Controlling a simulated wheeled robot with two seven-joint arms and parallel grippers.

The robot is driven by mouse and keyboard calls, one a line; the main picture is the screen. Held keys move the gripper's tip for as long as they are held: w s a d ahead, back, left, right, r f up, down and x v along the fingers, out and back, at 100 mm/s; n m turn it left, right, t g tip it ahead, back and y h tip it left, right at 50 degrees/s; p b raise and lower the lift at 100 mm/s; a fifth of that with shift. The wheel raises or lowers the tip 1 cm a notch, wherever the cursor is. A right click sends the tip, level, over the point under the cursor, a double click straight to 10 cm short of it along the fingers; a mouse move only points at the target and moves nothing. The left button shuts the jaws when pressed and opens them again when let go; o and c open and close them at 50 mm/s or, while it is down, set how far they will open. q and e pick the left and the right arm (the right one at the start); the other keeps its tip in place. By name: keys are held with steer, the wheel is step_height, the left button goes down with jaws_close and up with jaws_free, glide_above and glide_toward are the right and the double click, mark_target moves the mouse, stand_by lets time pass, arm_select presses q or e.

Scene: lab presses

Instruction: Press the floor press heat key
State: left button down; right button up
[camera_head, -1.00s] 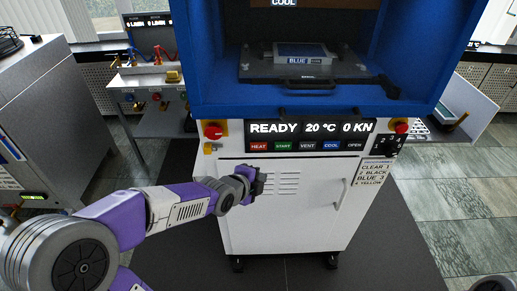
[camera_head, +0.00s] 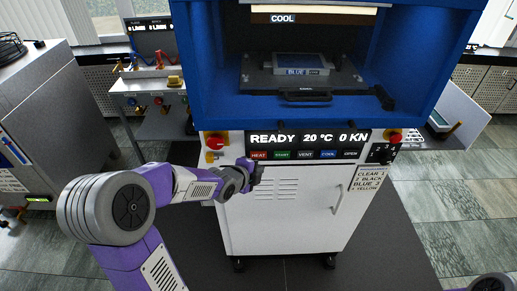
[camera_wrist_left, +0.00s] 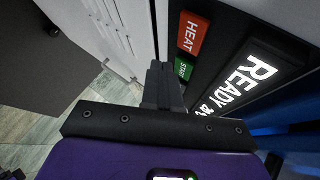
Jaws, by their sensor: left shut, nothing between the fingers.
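The floor press (camera_head: 293,215) is a white cabinet with a blue upper frame. Its display (camera_head: 310,138) reads READY, 20 °C, 0 KN. The red HEAT key (camera_head: 259,155) is at the left end of the key row under the display; it also shows in the left wrist view (camera_wrist_left: 192,34). My left gripper (camera_head: 256,172) is shut and empty, just below the HEAT key in the head view. In the left wrist view its fingertips (camera_wrist_left: 160,72) are beside the HEAT and START keys, seemingly apart from them. My right gripper is not in view.
A red emergency knob (camera_head: 215,141) is left of the display and another (camera_head: 394,136) is right. The green START key (camera_head: 282,155) is beside HEAT. A label plate (camera_head: 368,179) hangs at the right. A grey cabinet (camera_head: 45,110) stands at the left.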

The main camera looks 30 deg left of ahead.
mark_target(263, 158)
arm_select(q)
steer(key=shift+w+a+p, duration=0.15)
steer(key=shift+w+a, duration=0.25)
steer(key=shift+w, duration=0.2)
steer(key=shift+w+a+p, duration=0.15)
steer(key=shift+w+a, duration=0.2)
steer(key=shift+w, duration=0.25)
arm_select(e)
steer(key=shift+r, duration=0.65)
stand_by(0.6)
arm_select(q)
steer(key=shift+w+a, duration=0.2)
steer(key=shift+w, duration=0.15)
steer(key=shift+w+a, duration=0.2)
steer(key=shift+w, duration=0.1)
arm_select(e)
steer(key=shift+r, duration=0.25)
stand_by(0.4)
arm_select(q)
steer(key=shift+s+d+b, duration=0.4)
steer(key=shift+s+b, duration=0.15)
steer(key=shift+s, duration=0.15)
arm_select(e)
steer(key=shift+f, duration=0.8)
